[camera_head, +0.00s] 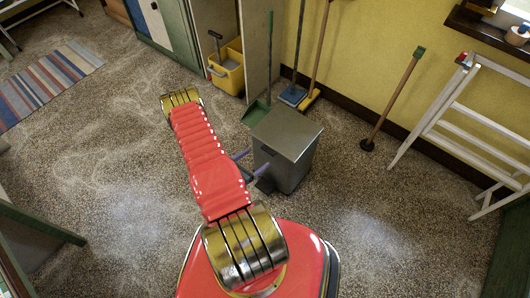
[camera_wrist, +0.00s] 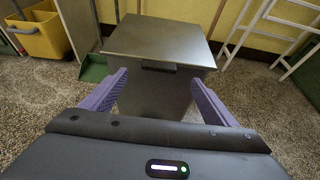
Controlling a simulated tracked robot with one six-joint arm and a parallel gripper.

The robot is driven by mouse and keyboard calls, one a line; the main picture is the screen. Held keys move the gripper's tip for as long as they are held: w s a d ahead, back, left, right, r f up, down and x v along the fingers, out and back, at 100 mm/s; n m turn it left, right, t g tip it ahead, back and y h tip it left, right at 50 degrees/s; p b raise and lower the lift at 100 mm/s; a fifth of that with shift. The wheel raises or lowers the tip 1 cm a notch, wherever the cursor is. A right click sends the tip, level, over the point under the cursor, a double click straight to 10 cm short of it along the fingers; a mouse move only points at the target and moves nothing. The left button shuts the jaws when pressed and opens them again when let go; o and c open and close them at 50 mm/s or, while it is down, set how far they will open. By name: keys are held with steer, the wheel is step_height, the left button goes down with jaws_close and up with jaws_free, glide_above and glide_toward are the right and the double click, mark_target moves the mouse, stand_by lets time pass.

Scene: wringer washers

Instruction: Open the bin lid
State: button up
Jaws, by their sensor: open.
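The bin is a grey metal box with a flat lid, standing on the speckled floor. In the head view the bin body (camera_head: 290,168) and its lid (camera_head: 287,132) show just right of my red arm. The lid (camera_wrist: 158,40) lies flat and shut on the bin (camera_wrist: 155,95) in the wrist view, with a dark tab (camera_wrist: 158,66) at its near edge. My gripper (camera_wrist: 158,85) is open, its two purple fingers spread in front of the bin, with nothing between them held. In the head view my gripper (camera_head: 252,165) is partly hidden by my arm.
A yellow mop bucket (camera_head: 226,72) stands in an open cabinet behind. A green dustpan (camera_head: 256,112) stands right behind the bin, with brooms against the yellow wall.

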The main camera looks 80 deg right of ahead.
mark_target(268, 150)
steer(key=x, duration=0.8)
steer(key=shift+f, duration=0.1)
steer(key=shift+c, duration=0.4)
steer(key=c, duration=1.3)
steer(key=shift+s+d, duration=0.15)
steer(key=shift+d, duration=0.05)
steer(key=shift+c, duration=0.7)
steer(key=shift+a, duration=0.25)
